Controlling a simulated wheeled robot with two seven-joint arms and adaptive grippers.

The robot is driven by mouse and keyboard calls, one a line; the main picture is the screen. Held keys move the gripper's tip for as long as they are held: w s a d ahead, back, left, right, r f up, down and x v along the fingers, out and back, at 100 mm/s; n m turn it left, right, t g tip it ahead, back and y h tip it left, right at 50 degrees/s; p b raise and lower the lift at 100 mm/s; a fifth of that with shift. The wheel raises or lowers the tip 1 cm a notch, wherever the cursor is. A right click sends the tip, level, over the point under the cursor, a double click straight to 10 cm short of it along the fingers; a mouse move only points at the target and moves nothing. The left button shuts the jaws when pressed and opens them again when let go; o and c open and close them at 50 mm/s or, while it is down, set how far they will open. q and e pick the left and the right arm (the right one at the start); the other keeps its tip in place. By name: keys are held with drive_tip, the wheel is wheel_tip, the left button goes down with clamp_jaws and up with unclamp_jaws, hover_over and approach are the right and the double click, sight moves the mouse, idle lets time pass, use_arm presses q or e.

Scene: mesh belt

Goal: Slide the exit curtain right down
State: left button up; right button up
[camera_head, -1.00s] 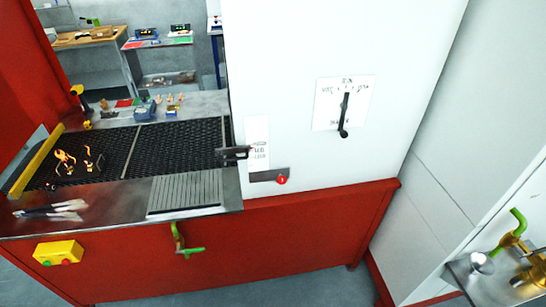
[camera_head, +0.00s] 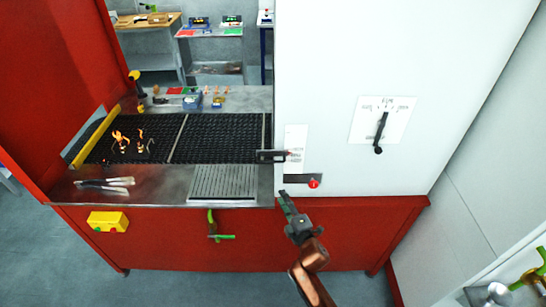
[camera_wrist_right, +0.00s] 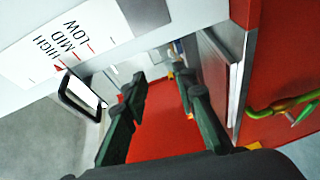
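The exit curtain's black loop handle (camera_head: 270,156) sits at the left edge of the white housing, beside a white label strip (camera_head: 295,145). In the right wrist view the handle (camera_wrist_right: 80,97) is close, left of my fingers, and a small red pointer (camera_wrist_right: 60,66) is by the HIGH mark on the label. My right gripper (camera_head: 284,195) is below the handle in the head view. In the wrist view my right gripper (camera_wrist_right: 163,88) is open, with nothing between its fingers. The handle is outside them. The curtain panel itself cannot be made out. My left gripper is out of view.
A red knob (camera_head: 314,183) on a dark plate and a black lever dial (camera_head: 381,130) are on the housing. The mesh belt (camera_head: 215,138) runs behind a grated steel shelf (camera_head: 224,181). A green handle (camera_head: 218,228) juts from the red front.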

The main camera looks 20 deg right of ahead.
sight(273, 161)
wheel_tip(273, 161, up, 14)
drive_tip(key=a+r+n+t, duration=0.1)
drive_tip(key=a+n+t, duration=0.1)
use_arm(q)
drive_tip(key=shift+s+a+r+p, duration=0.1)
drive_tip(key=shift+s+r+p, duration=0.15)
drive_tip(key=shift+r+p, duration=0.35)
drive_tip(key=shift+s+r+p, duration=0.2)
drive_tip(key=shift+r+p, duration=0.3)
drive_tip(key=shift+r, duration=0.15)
use_arm(e)
drive_tip(key=shift+y, duration=0.3)
drive_tip(key=shift+w+a+r, duration=0.15)
drive_tip(key=shift+w, duration=1.5)
drive_tip(key=shift+w+a+r, duration=0.1)
drive_tip(key=shift+w, duration=1.55)
drive_tip(key=shift+c, duration=0.4)
clamp_jaws()
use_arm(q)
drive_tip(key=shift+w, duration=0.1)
